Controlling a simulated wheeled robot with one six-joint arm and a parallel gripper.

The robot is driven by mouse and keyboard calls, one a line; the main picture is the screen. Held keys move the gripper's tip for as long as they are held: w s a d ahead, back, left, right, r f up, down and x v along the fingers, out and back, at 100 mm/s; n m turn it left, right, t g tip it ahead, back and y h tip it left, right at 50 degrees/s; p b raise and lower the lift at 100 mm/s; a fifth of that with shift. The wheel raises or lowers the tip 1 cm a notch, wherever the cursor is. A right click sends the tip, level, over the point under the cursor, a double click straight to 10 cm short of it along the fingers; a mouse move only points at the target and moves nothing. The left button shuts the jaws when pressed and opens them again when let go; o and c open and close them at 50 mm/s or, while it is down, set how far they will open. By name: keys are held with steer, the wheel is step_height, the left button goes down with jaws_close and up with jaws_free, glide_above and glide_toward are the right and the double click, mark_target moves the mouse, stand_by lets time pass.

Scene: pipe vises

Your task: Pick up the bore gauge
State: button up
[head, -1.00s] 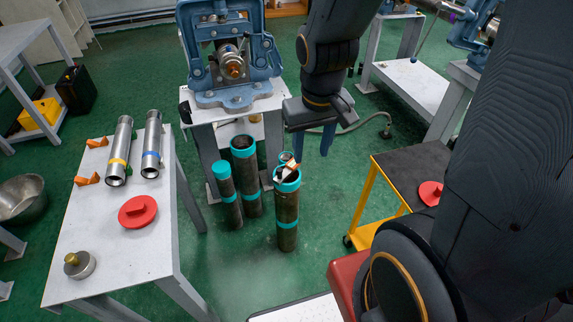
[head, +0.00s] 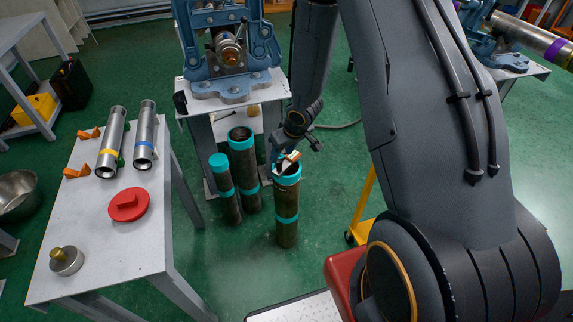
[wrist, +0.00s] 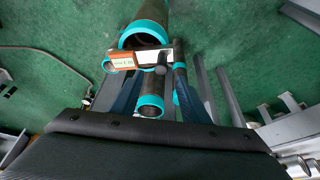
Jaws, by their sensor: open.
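A small item with an orange-brown, lettered face and a pale bar (wrist: 124,61) lies across the teal rim of an upright pipe in the wrist view. In the head view it shows as an orange and white piece (head: 289,160) at the pipe's mouth. It seems to be the bore gauge, but its shape is too small to be sure. My gripper (wrist: 159,75) is open, with its dark blue fingers apart close to this item. I cannot tell whether they touch it. In the head view my arm hides part of the gripper.
The pipe under the item (head: 287,205) stands on the green floor beside two other teal-banded pipes (head: 243,165) (head: 221,185). A blue vise (head: 228,85) stands behind. The left table (head: 95,225) holds steel tubes (head: 145,135), a red disc (head: 129,204) and a brass-knobbed metal piece (head: 66,261).

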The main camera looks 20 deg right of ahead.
mark_target(279, 161)
steer(key=shift+x, duration=3.3)
steer(key=shift+s+a, duration=0.1)
steer(key=shift+s, duration=0.05)
jaws_close()
